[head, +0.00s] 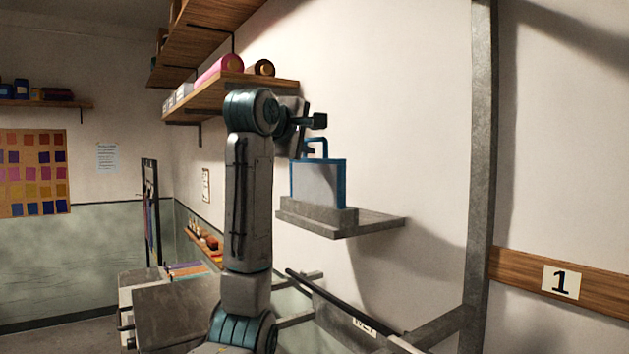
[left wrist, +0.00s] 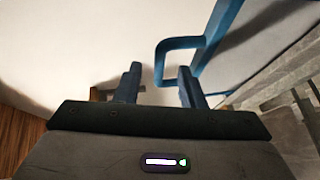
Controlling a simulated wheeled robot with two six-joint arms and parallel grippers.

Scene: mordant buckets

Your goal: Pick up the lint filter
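The lint filter (head: 318,184) is a grey panel in a blue frame with a blue loop handle on top. It stands upright in a grey base on a wall shelf (head: 372,225). My left gripper (head: 312,133) is just above and beside the handle in the head view. My right gripper is in neither view.
A wooden shelf (head: 225,95) with rolls and jars is behind my left arm, and another is above it. A grey post (head: 480,150) stands to the right. The wall between the filter and the post is bare.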

